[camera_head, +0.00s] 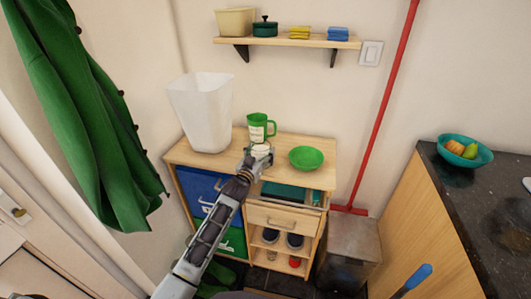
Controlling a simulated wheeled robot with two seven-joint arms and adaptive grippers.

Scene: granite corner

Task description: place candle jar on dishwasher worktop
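A small pale jar (260,148), which looks like the candle jar, stands on the wooden cabinet top in front of a green mug. My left gripper (259,159) reaches in from below and is right at the jar, overlapping its lower part. Its fingers are too small and covered to tell whether they are open or shut on it. A dark speckled granite worktop (485,215) is at the right; I cannot tell from here whether a dishwasher is under it. My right gripper is not in view.
The cabinet top (190,156) also bears a white bin (202,112), the green mug (257,127) and a green bowl (306,157). A teal fruit bowl (480,157) sits at the worktop's back. A red pole (388,95) and metal bin (350,245) stand between cabinet and worktop.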

